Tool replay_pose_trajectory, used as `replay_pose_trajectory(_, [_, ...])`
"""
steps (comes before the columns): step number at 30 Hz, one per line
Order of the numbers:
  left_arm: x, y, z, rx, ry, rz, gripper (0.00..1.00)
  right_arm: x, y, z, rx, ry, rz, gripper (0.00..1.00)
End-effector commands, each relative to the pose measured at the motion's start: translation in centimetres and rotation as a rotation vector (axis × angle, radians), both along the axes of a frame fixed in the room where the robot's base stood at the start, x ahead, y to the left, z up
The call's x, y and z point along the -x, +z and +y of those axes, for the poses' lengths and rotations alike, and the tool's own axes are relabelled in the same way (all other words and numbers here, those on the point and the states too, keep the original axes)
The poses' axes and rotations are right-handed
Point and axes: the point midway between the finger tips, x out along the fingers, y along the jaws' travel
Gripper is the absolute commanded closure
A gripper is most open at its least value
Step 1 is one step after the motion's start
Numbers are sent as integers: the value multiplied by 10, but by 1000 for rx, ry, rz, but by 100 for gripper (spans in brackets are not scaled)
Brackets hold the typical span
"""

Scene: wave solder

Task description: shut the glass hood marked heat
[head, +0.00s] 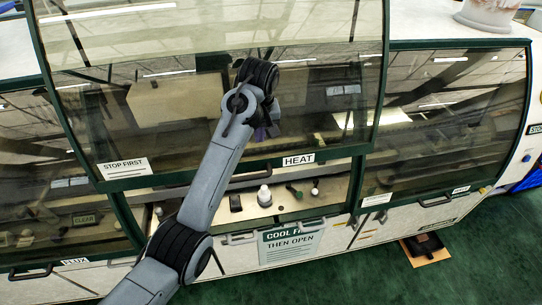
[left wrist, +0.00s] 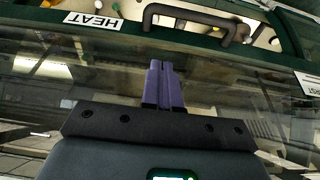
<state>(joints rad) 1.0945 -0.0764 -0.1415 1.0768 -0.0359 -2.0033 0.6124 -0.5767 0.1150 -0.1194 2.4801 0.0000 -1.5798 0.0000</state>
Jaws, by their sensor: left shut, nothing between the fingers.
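The glass hood marked HEAT (head: 330,110) is the middle one, with a green frame. It stands partly raised, with an open gap below its lower edge. Its HEAT label (head: 298,160) is on the lower rail and shows upside down in the left wrist view (left wrist: 93,20). A dark bar handle (left wrist: 190,17) is on the rail in the left wrist view. My left gripper (head: 263,133) is in front of the glass, above the rail. Its purple fingers (left wrist: 165,85) are shut and empty, pointing toward the handle; I cannot tell whether they touch the glass. My right gripper is out of view.
Inside the gap are a white bottle (head: 264,196) and small dark tools. A shut hood (head: 450,120) stands on the right, and the FLUX hood (head: 45,180) on the left. A "then open" notice (head: 290,243) hangs below. Green floor (head: 480,265) is at the lower right.

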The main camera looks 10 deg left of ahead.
Motion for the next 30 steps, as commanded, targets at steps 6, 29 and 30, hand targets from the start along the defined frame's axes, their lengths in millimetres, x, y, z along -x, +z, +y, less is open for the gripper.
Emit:
replay_pose_trajectory(6, [-3,0,0,-2,10,5,100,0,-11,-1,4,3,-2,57])
replay_pose_trajectory(29, [-11,-101,4,-1,8,5,100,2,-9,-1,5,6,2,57])
replay_pose_trajectory(30, [-9,-104,3,-2,8,4,100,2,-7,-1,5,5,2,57])
